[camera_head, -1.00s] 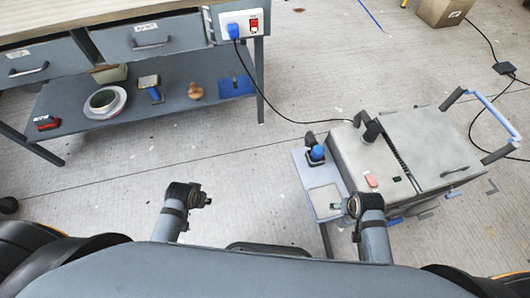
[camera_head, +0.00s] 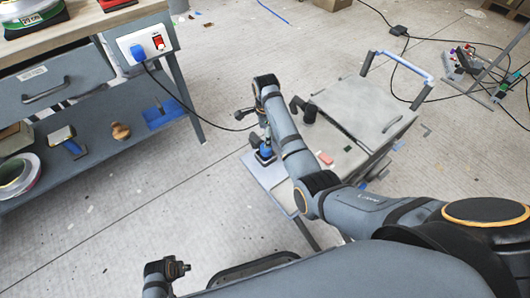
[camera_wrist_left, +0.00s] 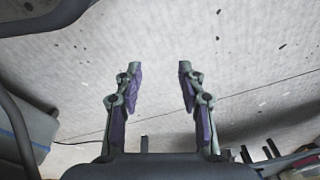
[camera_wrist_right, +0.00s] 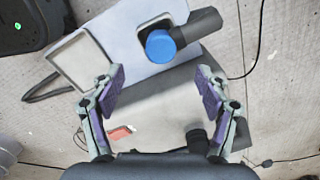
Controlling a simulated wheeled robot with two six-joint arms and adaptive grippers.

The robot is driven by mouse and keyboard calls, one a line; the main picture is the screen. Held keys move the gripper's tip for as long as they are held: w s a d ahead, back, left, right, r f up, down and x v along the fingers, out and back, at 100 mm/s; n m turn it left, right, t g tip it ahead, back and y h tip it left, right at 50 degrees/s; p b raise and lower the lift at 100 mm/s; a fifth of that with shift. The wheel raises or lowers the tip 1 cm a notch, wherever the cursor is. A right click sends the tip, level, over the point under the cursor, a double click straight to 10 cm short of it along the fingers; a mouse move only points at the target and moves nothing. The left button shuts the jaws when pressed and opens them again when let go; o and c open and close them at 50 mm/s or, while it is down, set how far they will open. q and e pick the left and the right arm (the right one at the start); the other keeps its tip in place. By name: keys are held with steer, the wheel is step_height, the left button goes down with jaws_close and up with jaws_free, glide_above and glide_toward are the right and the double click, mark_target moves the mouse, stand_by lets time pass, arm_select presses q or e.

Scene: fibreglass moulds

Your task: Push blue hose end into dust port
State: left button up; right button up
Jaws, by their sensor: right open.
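The blue hose end (camera_head: 266,150) is on a dark fitting on the pale side shelf of the grey dust extractor. In the right wrist view it is a round blue face (camera_wrist_right: 160,46) with a dark grey cylinder beside it. A black upright stub on the extractor top (camera_head: 309,113) also shows in the right wrist view (camera_wrist_right: 197,140); I cannot tell whether this is the dust port. My right gripper (camera_wrist_right: 158,80) is open and empty, above the shelf, the blue end ahead of its fingertips. My left gripper (camera_wrist_left: 159,72) is open and empty over bare floor.
The grey extractor (camera_head: 362,105) has a blue-barred handle (camera_head: 402,66) and a red block (camera_head: 325,158) on top. A workbench (camera_head: 95,118) with a socket panel (camera_head: 146,45) stands at left, its cable running to the extractor. Floor (camera_head: 110,225) between bench and robot is clear.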

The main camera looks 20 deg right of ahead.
steer(key=shift+f, duration=0.2)
steer(key=b, duration=0.2)
glide_above(266, 154)
steer(key=w, duration=0.2)
steer(key=f, duration=0.4)
steer(key=shift+w+d+f, duration=0.1)
steer(key=shift+d+f, duration=0.1)
steer(key=shift+f, duration=0.15)
arm_select(q)
steer(key=r, duration=0.1)
steer(key=w+d+r, duration=0.1)
steer(key=r, duration=0.3)
steer(key=shift+w+d+r, duration=0.1)
steer(key=shift+w+d, duration=0.1)
steer(key=shift+w, duration=0.1)
arm_select(e)
steer(key=shift+f, duration=0.1)
steer(key=shift+f, duration=0.15)
steer(key=f, duration=0.1)
steer(key=f+b, duration=0.1)
steer(key=f, duration=0.1)
steer(key=f+b, duration=0.1)
steer(key=shift+d+f, duration=0.25)
steer(key=shift+f, duration=0.2)
arm_select(q)
step_height(266, 154, up, 8)
steer(key=d, duration=0.1)
steer(key=shift+s+d+h, duration=0.15)
steer(key=shift+d+h, duration=0.2)
steer(key=shift+h, duration=0.05)
